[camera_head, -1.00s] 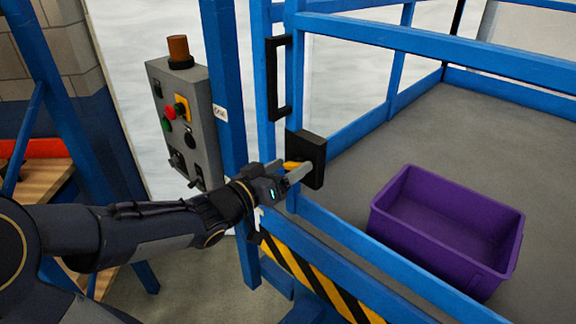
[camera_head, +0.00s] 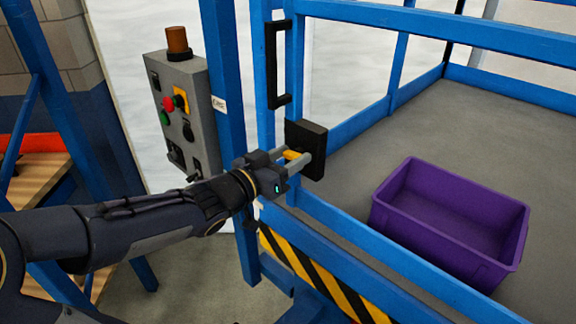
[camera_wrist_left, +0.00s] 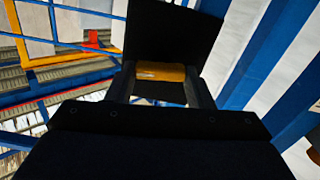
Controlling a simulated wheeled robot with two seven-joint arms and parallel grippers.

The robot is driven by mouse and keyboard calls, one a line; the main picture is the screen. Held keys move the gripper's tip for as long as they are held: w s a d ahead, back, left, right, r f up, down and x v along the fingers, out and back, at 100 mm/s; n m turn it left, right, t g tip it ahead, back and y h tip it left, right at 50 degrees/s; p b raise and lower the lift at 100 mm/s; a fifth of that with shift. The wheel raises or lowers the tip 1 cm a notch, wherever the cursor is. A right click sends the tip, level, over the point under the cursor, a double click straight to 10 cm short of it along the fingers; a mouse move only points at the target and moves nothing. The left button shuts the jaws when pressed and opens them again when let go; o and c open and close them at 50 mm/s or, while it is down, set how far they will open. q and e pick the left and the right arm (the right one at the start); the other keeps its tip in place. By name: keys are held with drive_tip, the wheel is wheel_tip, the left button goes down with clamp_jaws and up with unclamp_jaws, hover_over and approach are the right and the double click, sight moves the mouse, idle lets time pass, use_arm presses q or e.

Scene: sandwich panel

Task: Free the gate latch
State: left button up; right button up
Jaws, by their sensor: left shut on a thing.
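The gate latch is a black block (camera_head: 313,137) on the blue gate frame, with a yellow latch handle (camera_head: 291,154) at its front. My left gripper (camera_head: 299,161) is at the latch, its grey fingers on either side of the yellow handle and shut on it. In the left wrist view the yellow handle (camera_wrist_left: 161,72) lies crosswise between the two fingers, with the black block (camera_wrist_left: 170,35) behind it. The fingers hide part of the handle in the head view. My right gripper is not in view.
A grey control box (camera_head: 186,115) with buttons and an orange beacon stands left of the blue post (camera_head: 229,110). A black pull handle (camera_head: 272,65) is above the latch. A purple crate (camera_head: 449,222) sits on the grey platform (camera_head: 460,125). Blue rails surround the platform.

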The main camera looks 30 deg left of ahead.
use_arm(q)
drive_tip(key=shift+m+b, duration=0.3)
drive_tip(key=shift+m, duration=0.7)
drive_tip(key=o, duration=1)
drive_tip(key=shift+c, duration=0.2)
drive_tip(key=shift+s, duration=0.1)
drive_tip(key=p+v, duration=0.1)
drive_tip(key=v, duration=0.6)
drive_tip(key=shift+s, duration=0.35)
